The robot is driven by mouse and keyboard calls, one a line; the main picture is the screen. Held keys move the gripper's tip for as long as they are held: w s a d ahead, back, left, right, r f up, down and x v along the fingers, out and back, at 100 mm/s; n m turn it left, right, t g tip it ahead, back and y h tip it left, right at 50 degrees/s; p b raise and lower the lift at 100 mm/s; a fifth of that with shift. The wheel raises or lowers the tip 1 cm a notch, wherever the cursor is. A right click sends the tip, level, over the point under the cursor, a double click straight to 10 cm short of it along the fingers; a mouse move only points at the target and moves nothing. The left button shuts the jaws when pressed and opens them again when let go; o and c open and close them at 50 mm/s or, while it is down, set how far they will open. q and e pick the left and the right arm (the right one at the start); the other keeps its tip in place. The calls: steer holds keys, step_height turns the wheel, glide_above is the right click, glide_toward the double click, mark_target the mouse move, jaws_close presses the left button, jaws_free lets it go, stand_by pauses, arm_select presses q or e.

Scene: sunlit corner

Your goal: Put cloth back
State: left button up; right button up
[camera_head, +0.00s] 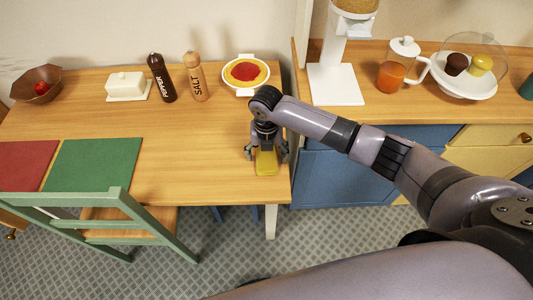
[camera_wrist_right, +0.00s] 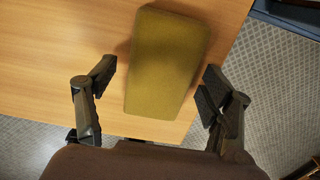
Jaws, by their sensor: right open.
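A yellow cloth (camera_head: 266,163) lies near the right front corner of the wooden table (camera_head: 190,150). It looks like a folded, rounded block, and it also shows in the right wrist view (camera_wrist_right: 168,60). My right gripper (camera_head: 267,154) is over the cloth with its fingers apart on either side. In the wrist view the right gripper (camera_wrist_right: 155,85) is open, and gaps show between its fingers and the cloth. My left gripper is not in view.
Pepper (camera_head: 161,78) and salt (camera_head: 196,77) mills, a butter dish (camera_head: 127,87), a plate (camera_head: 245,73) and a bowl (camera_head: 36,85) stand along the table's back. A green chair (camera_head: 125,210) is at the front. A counter (camera_head: 420,112) adjoins at right.

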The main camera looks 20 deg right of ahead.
mark_target(266, 156)
step_height(266, 156, up, 12)
steer(key=shift+r, duration=0.2)
stand_by(0.7)
